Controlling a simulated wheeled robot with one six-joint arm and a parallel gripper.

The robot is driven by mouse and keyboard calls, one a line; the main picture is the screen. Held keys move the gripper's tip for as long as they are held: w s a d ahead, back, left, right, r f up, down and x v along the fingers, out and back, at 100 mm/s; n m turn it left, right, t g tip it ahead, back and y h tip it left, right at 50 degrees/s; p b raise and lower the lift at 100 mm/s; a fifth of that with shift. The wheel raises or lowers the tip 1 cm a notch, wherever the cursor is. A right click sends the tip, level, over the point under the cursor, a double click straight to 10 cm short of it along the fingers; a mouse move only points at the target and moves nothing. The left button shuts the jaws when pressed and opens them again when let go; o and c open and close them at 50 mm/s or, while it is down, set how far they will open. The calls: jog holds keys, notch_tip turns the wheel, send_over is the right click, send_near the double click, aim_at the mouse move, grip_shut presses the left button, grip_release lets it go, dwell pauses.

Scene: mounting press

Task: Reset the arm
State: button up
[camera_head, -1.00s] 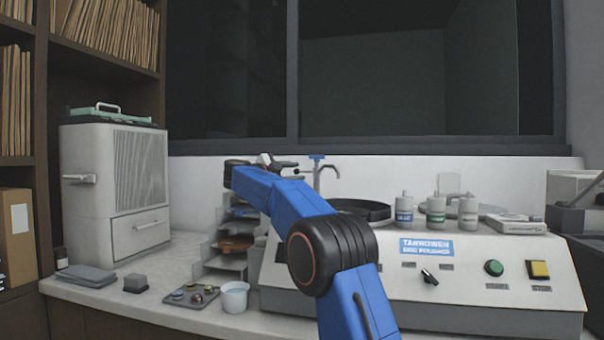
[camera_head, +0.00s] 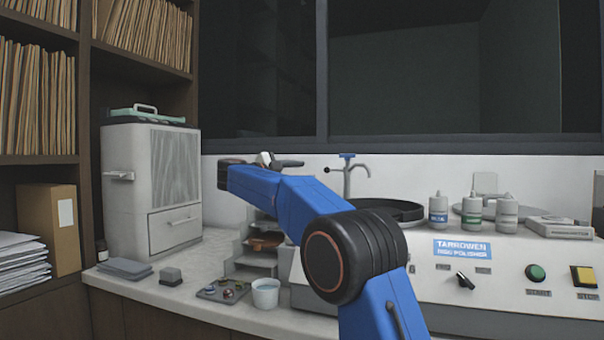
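My blue arm with its black joint rises from the bottom of the view and bends to the upper left over the counter. Its far end, with my gripper (camera_head: 277,161), is folded above the stepped grey rack, in front of the white wall. Only small grey and dark parts of the gripper show behind the blue link. The fingertips cannot be made out, and I see nothing held.
The disc polisher (camera_head: 500,265) stands on the right, partly behind my arm. A grey cabinet (camera_head: 125,190) stands on the left. A white cup (camera_head: 265,293), a tray of small round pieces (camera_head: 223,289) and a grey block (camera_head: 170,275) lie on the counter (camera_head: 190,302). A tap (camera_head: 347,175) stands behind.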

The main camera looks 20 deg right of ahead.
jog(key=s+r+n+t+y, duration=0.4)
jog(key=r+n+t+y, duration=0.1)
jog(key=r+n+t, duration=0.5)
jog(key=s+a+f+n+t+y, duration=0.3)
jog(key=s+a+f+n+y, duration=0.3)
jog(key=s+n+y, duration=0.3)
jog(key=s+a+f+n+g+y, duration=0.2)
jog(key=s+f+n+g+y, duration=0.25)
jog(key=s+f, duration=0.8)
jog(key=s+d+f+g, duration=0.2)
jog(key=s+f+g, duration=0.1)
jog(key=s+f, duration=0.8)
jog(key=s+d+f+g+h, duration=0.1)
jog(key=s+f+g, duration=0.3)
jog(key=s+f, duration=0.7)
jog(key=s+d+f+n+g+h, duration=0.1)
jog(key=s+d+f+g, duration=0.2)
jog(key=s+f, duration=0.8)
notch_tip(320, 180, down, 2)
jog(key=shift+d+f+g, duration=0.2)
jog(key=shift+d+g, duration=0.15)
jog(key=shift+d, duration=0.25)
